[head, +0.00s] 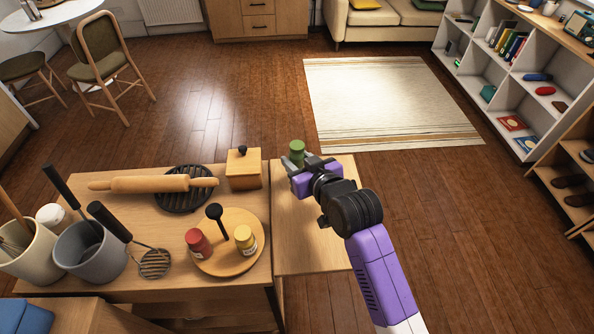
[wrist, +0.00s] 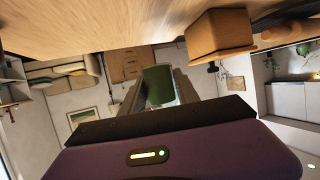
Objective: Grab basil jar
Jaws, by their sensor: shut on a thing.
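The basil jar is a small green jar (head: 297,148) at the far end of my gripper (head: 301,162) in the head view. In the wrist view the green jar (wrist: 158,84) stands out between the two grey fingers (wrist: 160,97). The gripper is shut on it. Its lower part is hidden by the gripper in the head view. The jar is over the right part of the wooden counter, near its far edge. I cannot tell whether it touches the counter.
A wooden box with a knob (head: 243,170) stands just left of the gripper. A round wooden carousel (head: 222,268) holds a red jar (head: 198,243) and a yellow jar (head: 245,240). A rolling pin (head: 152,184) lies farther left. The counter (head: 312,245) right of the carousel is clear.

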